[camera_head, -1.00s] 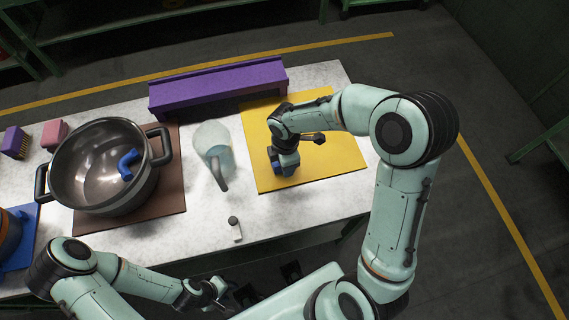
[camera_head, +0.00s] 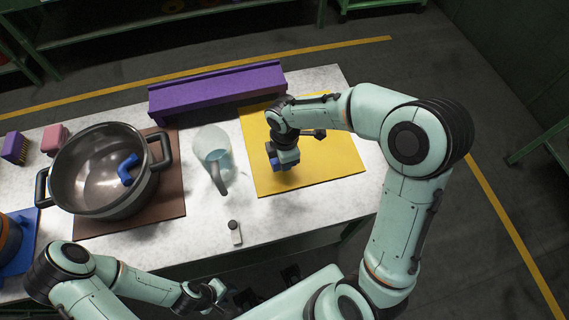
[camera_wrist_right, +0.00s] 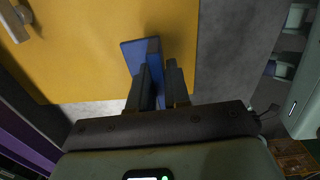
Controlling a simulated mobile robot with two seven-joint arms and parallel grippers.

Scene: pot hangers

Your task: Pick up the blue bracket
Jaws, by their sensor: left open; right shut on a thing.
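The blue bracket (camera_wrist_right: 142,54) is between the fingers of my right gripper (camera_wrist_right: 160,85) in the right wrist view, with a flat blue plate showing beyond the fingertips. My right gripper (camera_head: 285,160) is shut on it over the yellow mat (camera_head: 330,165). In the head view only a small blue part of the bracket (camera_head: 275,162) shows, and the wrist hides the rest. I cannot tell whether it touches the mat. My left gripper (camera_head: 222,297) is open and empty at the table's front, away from the bracket.
A clear jug (camera_head: 211,150) stands just left of the yellow mat. A steel pot (camera_head: 90,195) with a blue curved piece (camera_head: 127,168) inside sits on a brown mat (camera_head: 172,200). A long purple block (camera_head: 215,92) lies behind. A small grey-white item (camera_head: 235,233) lies near the front edge.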

